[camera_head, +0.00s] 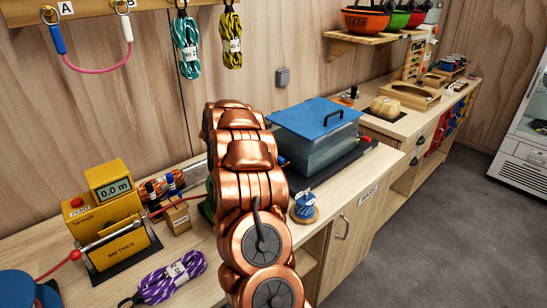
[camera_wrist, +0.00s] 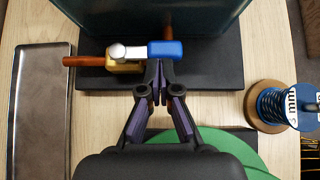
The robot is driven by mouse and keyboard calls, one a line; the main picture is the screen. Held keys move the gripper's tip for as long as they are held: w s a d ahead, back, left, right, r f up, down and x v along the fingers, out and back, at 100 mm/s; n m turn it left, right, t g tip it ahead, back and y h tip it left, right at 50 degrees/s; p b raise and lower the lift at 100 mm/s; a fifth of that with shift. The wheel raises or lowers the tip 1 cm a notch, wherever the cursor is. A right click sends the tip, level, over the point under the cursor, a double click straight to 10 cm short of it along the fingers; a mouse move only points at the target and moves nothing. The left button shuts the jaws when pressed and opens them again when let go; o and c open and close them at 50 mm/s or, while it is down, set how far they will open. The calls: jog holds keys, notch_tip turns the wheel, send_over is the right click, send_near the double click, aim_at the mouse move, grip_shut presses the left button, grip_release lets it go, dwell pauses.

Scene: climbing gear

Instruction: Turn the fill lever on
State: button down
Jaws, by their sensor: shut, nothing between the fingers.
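The fill lever (camera_wrist: 132,52) shows in the wrist view: a silver bar with a round silver hub at its left end and a blue grip (camera_wrist: 165,48) at its right end. It lies sideways over a brass valve body (camera_wrist: 124,68) on a copper pipe (camera_wrist: 83,61), in front of the tank. My gripper (camera_wrist: 158,72) is shut and empty, its fingertips together right at the near side of the blue grip. I cannot tell whether they touch it. In the head view my copper arm hides the gripper and the valve. The tank (camera_head: 318,150) there has a blue lid (camera_head: 315,117).
A blue spool (camera_wrist: 285,105) stands right of my gripper; a dark metal tray (camera_wrist: 38,110) lies left. A green round thing (camera_wrist: 210,145) is under my wrist. A yellow meter (camera_head: 108,220) and purple rope (camera_head: 172,277) lie on the bench left of my arm.

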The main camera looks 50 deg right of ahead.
jog(key=p+v, duration=0.3)
jog(key=v, duration=0.7)
jog(key=shift+p, duration=0.35)
jog(key=shift+w, duration=0.15)
jog(key=s+a+r+m, duration=0.1)
jog(key=a, duration=0.2)
jog(key=s+a+m+y, duration=0.1)
jog(key=a, duration=0.3)
jog(key=s+a+r+m, duration=0.1)
jog(key=a, duration=0.2)
jog(key=shift+s+a+r+y, duration=0.2)
jog(key=shift+a+r+y, duration=0.1)
jog(key=shift+a+r, duration=0.1)
jog(key=s+a+m+y, duration=0.4)
jog(key=s+a+m, duration=0.2)
jog(key=s+a, duration=0.8)
jog(key=s+a+m+y, duration=0.3)
jog(key=s+a+m, duration=0.4)
jog(key=s+a, duration=0.7)
jog(key=a+r, duration=0.1)
jog(key=a, duration=0.6)
jog(key=shift+s+y, duration=0.35)
jog(key=shift+y, duration=0.05)
